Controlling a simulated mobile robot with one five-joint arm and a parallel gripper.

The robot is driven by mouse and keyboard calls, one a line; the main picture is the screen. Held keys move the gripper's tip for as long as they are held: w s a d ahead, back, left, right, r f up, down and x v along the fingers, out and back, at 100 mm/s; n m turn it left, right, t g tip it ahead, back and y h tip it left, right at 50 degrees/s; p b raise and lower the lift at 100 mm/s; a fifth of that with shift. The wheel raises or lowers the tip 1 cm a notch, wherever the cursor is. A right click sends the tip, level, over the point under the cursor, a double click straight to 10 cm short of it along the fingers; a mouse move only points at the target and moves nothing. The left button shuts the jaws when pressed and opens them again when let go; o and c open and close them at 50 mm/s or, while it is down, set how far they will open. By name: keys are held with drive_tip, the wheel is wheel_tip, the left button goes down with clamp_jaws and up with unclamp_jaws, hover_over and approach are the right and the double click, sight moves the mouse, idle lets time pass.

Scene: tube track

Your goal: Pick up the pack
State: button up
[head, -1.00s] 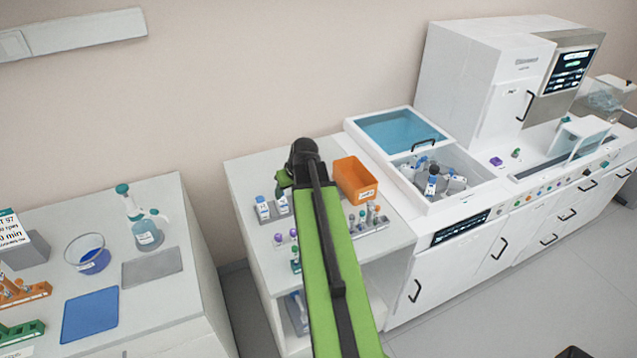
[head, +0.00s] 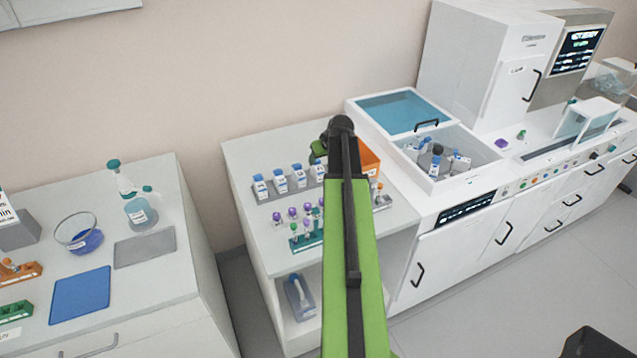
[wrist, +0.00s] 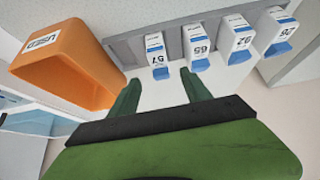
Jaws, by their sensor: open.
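Several white packs with blue ends and printed numbers stand in a row in a grey rack (wrist: 175,42). In the wrist view, the pack that seems marked 57 (wrist: 155,47) is nearest the orange bin, followed by one marked 65 (wrist: 197,46), one marked 92 (wrist: 235,38) and another (wrist: 279,33). My gripper (wrist: 159,77) is open and empty. Its two green fingers point toward the 57 pack, with that pack between their lines and no contact visible. In the head view, packs (head: 280,181) show left of my arm, which hides the rack's right end and my fingers.
An orange bin labelled USED (wrist: 65,65) stands close beside the left finger; my arm partly covers it in the head view (head: 369,158). Purple-capped tubes (head: 292,213) and a green rack (head: 306,241) stand in front of the packs. A white machine with an open well (head: 440,165) is to the right.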

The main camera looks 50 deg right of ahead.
sight(318, 162)
drive_tip(key=shift+x, duration=0.75)
drive_tip(key=shift+r, duration=0.1)
drive_tip(key=b+x, duration=0.4)
drive_tip(key=x, duration=0.1)
drive_tip(key=shift+w+d, duration=0.15)
drive_tip(key=shift+w, duration=0.1)
drive_tip(key=shift+r, duration=0.1)
clamp_jaws()
